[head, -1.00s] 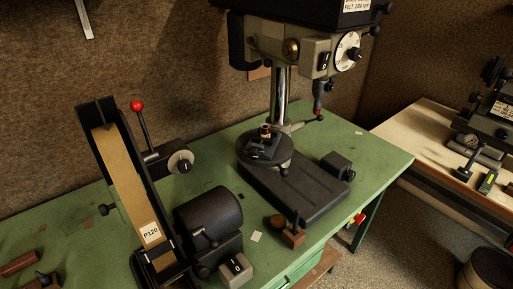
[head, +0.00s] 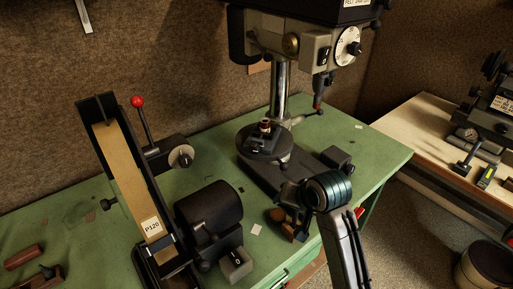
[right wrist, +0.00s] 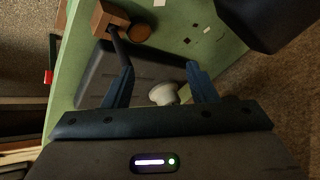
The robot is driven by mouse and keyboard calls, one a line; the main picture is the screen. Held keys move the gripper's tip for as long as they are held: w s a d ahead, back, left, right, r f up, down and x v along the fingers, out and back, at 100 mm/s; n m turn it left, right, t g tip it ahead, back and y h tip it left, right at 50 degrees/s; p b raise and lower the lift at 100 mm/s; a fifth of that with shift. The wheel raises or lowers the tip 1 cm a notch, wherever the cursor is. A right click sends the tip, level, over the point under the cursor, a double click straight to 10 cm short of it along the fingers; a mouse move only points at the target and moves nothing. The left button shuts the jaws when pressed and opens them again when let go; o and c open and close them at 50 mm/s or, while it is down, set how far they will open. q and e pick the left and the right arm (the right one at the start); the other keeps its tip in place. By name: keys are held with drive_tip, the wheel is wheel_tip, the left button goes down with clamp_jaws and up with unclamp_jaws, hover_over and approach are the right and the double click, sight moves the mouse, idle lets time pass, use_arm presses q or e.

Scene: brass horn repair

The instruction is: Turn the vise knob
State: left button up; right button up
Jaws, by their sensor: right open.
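A small dark vise (head: 258,144) sits on the round table of the drill press, with a copper-coloured piece (head: 265,126) at its top. I cannot make out its knob clearly in the head view. My right arm comes in from the lower right, in front of the press base and below the vise. My right gripper (right wrist: 160,68) is open in the right wrist view, with its two blue fingers apart. A pale rounded knob-like thing (right wrist: 163,94) shows between the fingers; I cannot tell whether it is the vise knob or whether they touch it. My left gripper is not in view.
The drill press column (head: 281,90) stands behind the vise. A belt sander (head: 125,180) with a red-balled lever (head: 138,101) is to the left. A wooden block (right wrist: 103,18) and brown disc (right wrist: 139,32) lie near my right gripper. Green bench (head: 375,150) is clear at right.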

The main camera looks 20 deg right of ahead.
sight(256, 148)
drive_tip(key=w+a+r+m+t+y, duration=0.1)
drive_tip(key=w+r+m, duration=0.1)
drive_tip(key=w+r, duration=0.35)
drive_tip(key=w+a+r+m+t, duration=0.1)
drive_tip(key=w+r, duration=0.2)
drive_tip(key=r, duration=0.6)
drive_tip(key=p+x, duration=0.3)
drive_tip(key=x, duration=0.6)
drive_tip(key=shift+w+a, duration=0.2)
drive_tip(key=shift+w, duration=0.1)
drive_tip(key=shift+w+a+f, duration=0.1)
drive_tip(key=shift+w+f, duration=0.25)
drive_tip(key=shift+f, duration=0.1)
drive_tip(key=c, duration=1)
